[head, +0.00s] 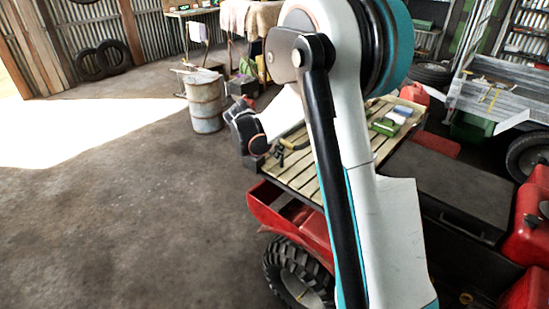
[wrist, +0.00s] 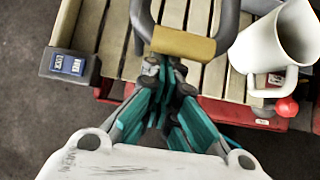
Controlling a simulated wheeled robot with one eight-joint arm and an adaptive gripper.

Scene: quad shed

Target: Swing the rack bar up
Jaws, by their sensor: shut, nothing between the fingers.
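The rack bar (wrist: 146,22) is a dark grey, U-shaped bar with a tan grip sleeve (wrist: 183,44) across its end. In the wrist view it lies over the wooden slats of the rack (wrist: 112,42). My gripper (wrist: 166,66) has its teal fingers shut and empty, with the tips at the near edge of the sleeve. I cannot tell whether they touch it. In the head view the slatted rack (head: 303,183) sits on the red quad (head: 273,212). A dark piece with a bit of yellow shows there near my wrist; my arm hides much of the rest.
In the wrist view a white mug-like vessel (wrist: 262,45) stands right of the bar, near a red knob (wrist: 287,107). A dark box with a blue label (wrist: 68,65) is at the rack's left edge. A barrel (head: 204,105) stands behind; the floor left is clear.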

